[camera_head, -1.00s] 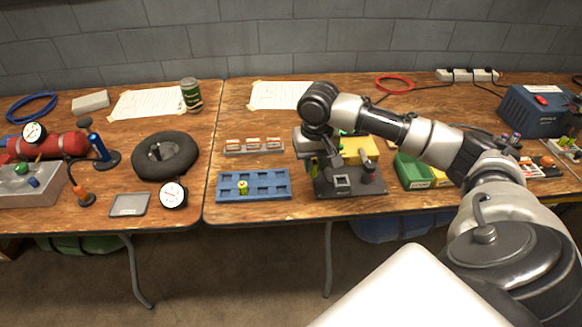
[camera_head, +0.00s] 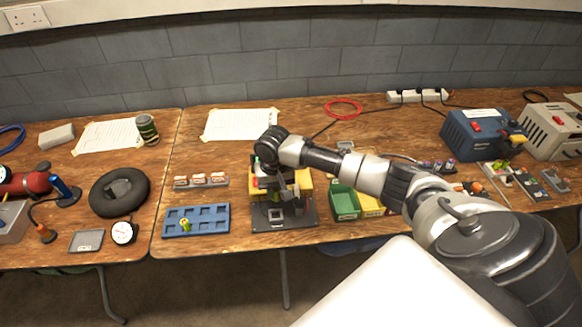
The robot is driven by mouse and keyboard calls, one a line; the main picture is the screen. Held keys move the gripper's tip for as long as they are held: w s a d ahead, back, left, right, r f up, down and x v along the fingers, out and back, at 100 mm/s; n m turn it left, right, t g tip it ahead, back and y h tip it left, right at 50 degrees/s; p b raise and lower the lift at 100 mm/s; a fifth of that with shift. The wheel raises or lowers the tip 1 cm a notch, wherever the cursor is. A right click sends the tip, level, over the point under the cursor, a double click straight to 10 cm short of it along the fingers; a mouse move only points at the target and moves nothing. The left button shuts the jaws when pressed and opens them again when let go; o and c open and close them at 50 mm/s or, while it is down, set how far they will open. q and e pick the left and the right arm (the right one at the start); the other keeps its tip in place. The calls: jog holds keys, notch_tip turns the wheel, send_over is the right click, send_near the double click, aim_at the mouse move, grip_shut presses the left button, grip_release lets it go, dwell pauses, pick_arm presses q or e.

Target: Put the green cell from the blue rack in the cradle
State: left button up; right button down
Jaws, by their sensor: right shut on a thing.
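The blue rack (camera_head: 216,211) lies on the table left of the cradle. One small green and yellow cell (camera_head: 185,225) stands in its front row, towards the left; the other pockets I can see look empty. The cradle (camera_head: 298,217) is a dark plate with a pale square socket at its front. My right gripper (camera_head: 273,194) points down over the cradle, right of the rack and apart from the cell. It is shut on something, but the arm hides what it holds. My left gripper is out of view.
A grey strip with several white and orange pieces (camera_head: 201,181) lies behind the rack. A green bin (camera_head: 345,203) and a yellow bin (camera_head: 370,206) stand right of the cradle. A black ring (camera_head: 104,207) lies at left.

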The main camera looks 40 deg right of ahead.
aim_at(275, 200)
jog(key=shift+a+f, duration=0.1)
jog(key=shift+w+a+f+b, duration=0.1)
jog(key=shift+f+b, duration=0.3)
jog(key=shift+b, duration=0.1)
jog(key=shift+w+a+f+b, duration=0.1)
jog(key=shift+f+b, duration=0.25)
jog(key=shift+b, duration=0.15)
notch_tip(275, 200, down, 4)
jog(key=b, duration=0.5)
jog(key=shift+s+d, duration=0.1)
jog(key=shift+p, duration=0.3)
jog(key=shift+f, duration=0.4)
pick_arm(q)
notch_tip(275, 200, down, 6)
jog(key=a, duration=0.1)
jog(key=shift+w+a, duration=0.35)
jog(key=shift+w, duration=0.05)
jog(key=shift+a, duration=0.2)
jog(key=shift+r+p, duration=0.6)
jog(key=shift+p, duration=0.1)
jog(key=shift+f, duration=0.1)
pick_arm(e)
jog(key=shift+f, duration=0.8)
